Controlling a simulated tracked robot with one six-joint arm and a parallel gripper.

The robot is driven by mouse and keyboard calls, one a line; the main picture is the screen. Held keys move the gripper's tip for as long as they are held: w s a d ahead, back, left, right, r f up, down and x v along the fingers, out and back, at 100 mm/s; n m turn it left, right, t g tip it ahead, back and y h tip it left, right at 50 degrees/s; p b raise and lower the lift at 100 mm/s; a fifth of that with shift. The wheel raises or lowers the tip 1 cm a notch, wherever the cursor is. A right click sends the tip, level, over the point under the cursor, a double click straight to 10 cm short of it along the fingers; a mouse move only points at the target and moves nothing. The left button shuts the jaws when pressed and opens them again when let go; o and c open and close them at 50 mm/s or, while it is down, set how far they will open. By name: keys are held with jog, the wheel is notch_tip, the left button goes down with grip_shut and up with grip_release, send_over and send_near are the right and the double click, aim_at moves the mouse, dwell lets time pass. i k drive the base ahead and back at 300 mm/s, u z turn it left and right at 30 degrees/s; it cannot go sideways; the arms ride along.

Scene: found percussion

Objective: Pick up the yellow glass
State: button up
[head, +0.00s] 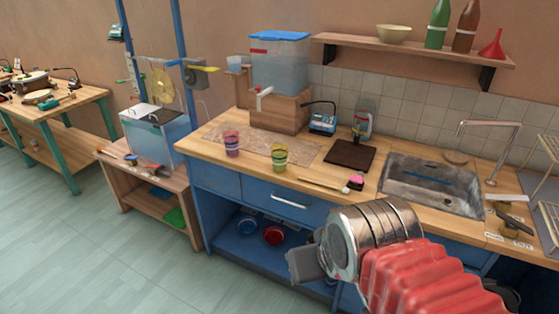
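The yellow glass (280,157) stands upright on the wooden counter, near its front edge, at the right part of a speckled mat. It looks yellow-green with a darker band. A similar purple and pink glass (232,145) stands to its left, apart from it. My gripper (303,265) is in the lower middle, in front of the blue cabinet and lower in the picture than the yellow glass, not touching it. Only a grey part of the gripper shows beyond my arm, so its fingers cannot be made out.
A water tank (280,65) with a tap stands on a wooden block behind the glasses. A dark board (350,154), a brush (325,185) and a sink (432,184) lie to the right. A shelf (415,49) with bottles hangs above.

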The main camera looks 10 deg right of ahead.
aim_at(279, 159)
jog(key=u, duration=0.6)
jog(key=i, duration=1.45)
jog(key=z, duration=0.25)
